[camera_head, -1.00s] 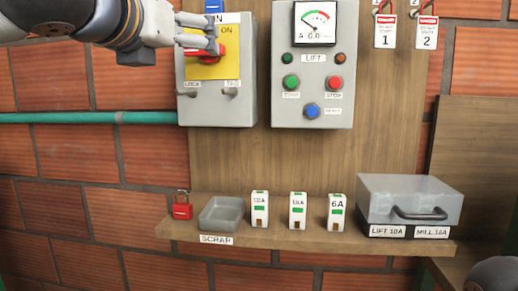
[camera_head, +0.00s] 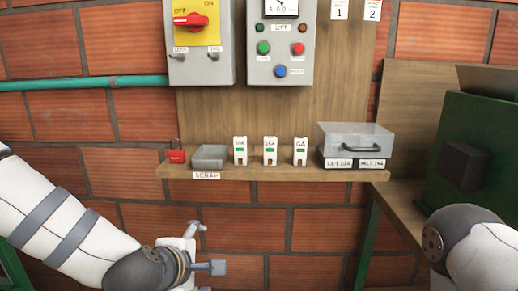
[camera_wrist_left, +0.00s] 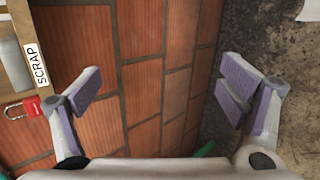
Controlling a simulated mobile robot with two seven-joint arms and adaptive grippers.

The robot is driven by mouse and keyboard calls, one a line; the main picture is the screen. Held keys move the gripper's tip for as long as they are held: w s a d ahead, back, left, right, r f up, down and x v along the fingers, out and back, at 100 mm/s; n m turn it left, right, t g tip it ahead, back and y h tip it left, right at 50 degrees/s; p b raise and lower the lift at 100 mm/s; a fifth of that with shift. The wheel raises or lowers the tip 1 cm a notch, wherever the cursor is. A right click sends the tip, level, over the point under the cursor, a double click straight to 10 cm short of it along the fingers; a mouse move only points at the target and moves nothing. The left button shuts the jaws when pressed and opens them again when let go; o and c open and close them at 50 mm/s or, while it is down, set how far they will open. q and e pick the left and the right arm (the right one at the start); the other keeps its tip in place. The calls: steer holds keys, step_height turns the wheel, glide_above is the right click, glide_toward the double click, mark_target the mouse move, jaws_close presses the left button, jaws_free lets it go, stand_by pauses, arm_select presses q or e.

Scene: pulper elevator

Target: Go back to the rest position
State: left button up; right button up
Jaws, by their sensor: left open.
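My left gripper (camera_head: 207,247) is low in front of the brick wall, below the shelf, in the head view. In the left wrist view my left gripper (camera_wrist_left: 160,88) has its two fingers wide apart with nothing between them. The red rotary switch (camera_head: 191,20) on its yellow plate is on the left grey box, far above the gripper. Its handle lies roughly level, with OFF and ON labels above. My right arm shows at the lower right of the head view, but its gripper is out of frame.
The padlock also shows in the left wrist view (camera_wrist_left: 22,108). A green machine (camera_head: 470,150) stands at right. Bare wall lies below the shelf.

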arm_select(q)
steer(key=s+a+f+m+g, duration=0.25)
steer(key=s+f+m, duration=0.25)
steer(key=s+f, duration=0.4)
steer(key=s+a+f+m+g, duration=0.1)
steer(key=s+f+m+g, duration=0.3)
steer(key=s+f, duration=0.6)
steer(key=s+a+f+m+g, duration=0.1)
steer(key=s+a+m, duration=0.1)
steer(key=s, duration=0.4)
steer(key=s+a+f+m+g+y, duration=0.1)
steer(key=s+a+f+m+g, duration=0.1)
steer(key=s, duration=0.4)
steer(key=s+a+f+m+g, duration=0.1)
steer(key=s+a+m, duration=0.1)
steer(key=s+m, duration=0.2)
steer(key=s, duration=0.3)
steer(key=shift+a+f+g+y, duration=0.25)
steer(key=shift+a+g+y, duration=0.05)
steer(key=shift+a+g, duration=0.05)
